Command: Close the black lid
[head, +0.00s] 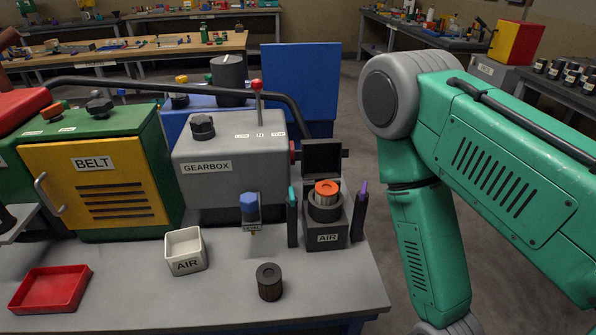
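The black lid (322,159) stands raised, roughly upright, behind the dark housing labelled AIR (327,233). The housing's top is open. A round filter with an orange top (327,191) sits in it and sticks up above the rim. A teal-tipped clip (292,215) stands at the housing's left side and a purple-tipped clip (360,212) at its right, leaning outward. My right arm is bent at the right of the view, apart from the housing. Its gripper is below the frame. My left arm and gripper are not in view.
A grey gearbox (230,180) with a red-knobbed lever stands behind left of the housing. A blue-capped part (250,208), a brown cylinder (270,282), a white AIR bin (186,250) and a red tray (50,289) are on the bench (340,290). The bench's right edge is clear.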

